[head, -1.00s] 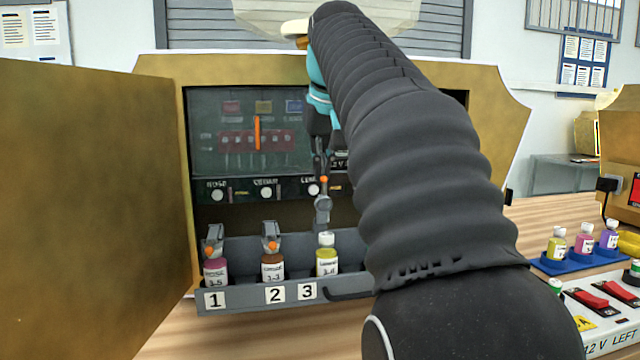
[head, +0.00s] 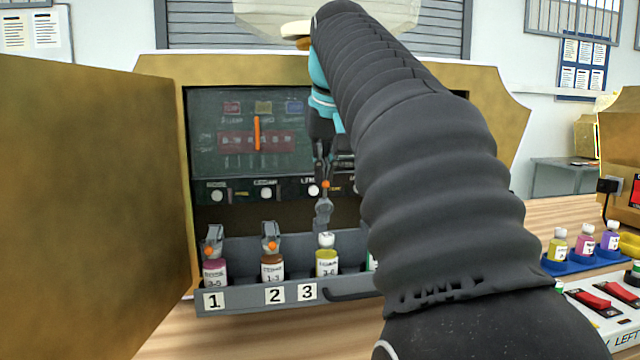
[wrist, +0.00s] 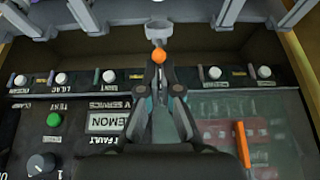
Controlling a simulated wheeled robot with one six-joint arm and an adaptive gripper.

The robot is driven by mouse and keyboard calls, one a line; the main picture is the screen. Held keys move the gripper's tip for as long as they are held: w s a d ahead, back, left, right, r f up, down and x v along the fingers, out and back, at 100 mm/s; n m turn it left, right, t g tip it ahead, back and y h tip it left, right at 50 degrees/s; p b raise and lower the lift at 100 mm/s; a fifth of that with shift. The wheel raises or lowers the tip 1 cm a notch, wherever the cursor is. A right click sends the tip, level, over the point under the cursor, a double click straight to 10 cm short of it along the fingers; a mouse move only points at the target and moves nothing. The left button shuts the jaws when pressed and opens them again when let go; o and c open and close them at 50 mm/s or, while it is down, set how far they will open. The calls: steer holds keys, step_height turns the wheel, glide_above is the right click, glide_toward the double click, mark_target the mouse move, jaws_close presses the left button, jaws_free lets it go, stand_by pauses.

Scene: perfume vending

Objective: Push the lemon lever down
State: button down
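The lemon lever is a grey lever with an orange knob (head: 325,184). It stands above the yellow bottle (head: 327,262) at label 3, with its knob up. In the wrist view the knob (wrist: 158,57) sits just beyond the fingertips, in line with them. My gripper (wrist: 157,70) has its fingers brought together and looks shut, with nothing visible between them. In the head view my gripper (head: 321,168) is right above the knob; whether it touches cannot be told.
Two other levers (head: 213,240) (head: 271,238) have their orange knobs low, over bottles 1 and 2. A grey tray (head: 245,292) holds the bottles. The open door (head: 95,200) stands at left. White round buttons (head: 266,193) line the panel beside my gripper.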

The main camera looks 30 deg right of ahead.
steer(key=shift+s+a+f+b, duration=0.2)
steer(key=shift+s+f+b, duration=0.2)
steer(key=shift+s, duration=0.25)
steer(key=shift+s+a+f+b, duration=0.15)
steer(key=shift+s+f+b, duration=0.4)
steer(key=shift+s, duration=0.05)
stand_by(0.4)
steer(key=w+p+v, duration=0.1)
steer(key=p+v, duration=0.6)
steer(key=v, duration=0.4)
steer(key=shift+r, duration=0.15)
stand_by(0.3)
steer(key=shift+s, duration=0.1)
